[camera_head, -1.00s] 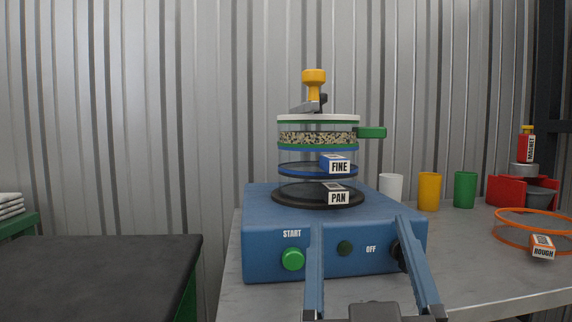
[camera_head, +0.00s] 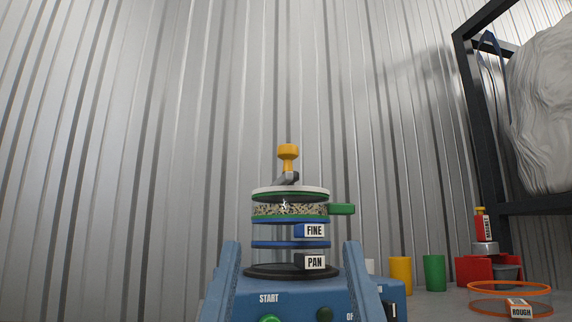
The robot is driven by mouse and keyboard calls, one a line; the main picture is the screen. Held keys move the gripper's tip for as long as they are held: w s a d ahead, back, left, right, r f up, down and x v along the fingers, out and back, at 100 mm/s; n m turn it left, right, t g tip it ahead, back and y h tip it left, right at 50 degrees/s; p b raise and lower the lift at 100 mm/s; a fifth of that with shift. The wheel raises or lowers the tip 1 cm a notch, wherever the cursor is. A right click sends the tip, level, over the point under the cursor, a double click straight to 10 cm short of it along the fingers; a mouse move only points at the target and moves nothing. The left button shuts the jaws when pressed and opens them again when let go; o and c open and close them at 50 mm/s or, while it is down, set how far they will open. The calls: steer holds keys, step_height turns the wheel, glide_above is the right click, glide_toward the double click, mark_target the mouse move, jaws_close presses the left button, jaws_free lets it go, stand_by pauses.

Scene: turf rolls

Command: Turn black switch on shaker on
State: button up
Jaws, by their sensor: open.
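The blue shaker (camera_head: 295,296) stands at the bottom centre, cut off by the picture's lower edge. Its black switch (camera_head: 391,310) shows only in part at the lower right, just right of my gripper's right finger. That finger covers part of the OFF label and part of what looks like an ON label. The green START button (camera_head: 270,319) is barely in view, and a dark round lamp (camera_head: 324,314) sits right of it. My gripper (camera_head: 292,245) is open and empty, its blue fingers wide apart in front of the shaker. I cannot tell whether it touches anything.
A sieve stack with a FINE sieve (camera_head: 289,221) and a PAN (camera_head: 262,271) stands on the shaker under a yellow-knobbed clamp (camera_head: 288,153). Yellow (camera_head: 400,275) and green (camera_head: 434,272) cups, red bins and an orange ROUGH sieve (camera_head: 510,287) are to the right.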

step_height(320, 180, up, 11)
steer(key=p, duration=0.9)
steer(key=shift+p, duration=0.4)
steer(key=shift+r, duration=0.1)
step_height(320, 180, up, 44)
steer(key=p, duration=4.5)
step_height(320, 180, down, 57)
steer(key=b, duration=5.8)
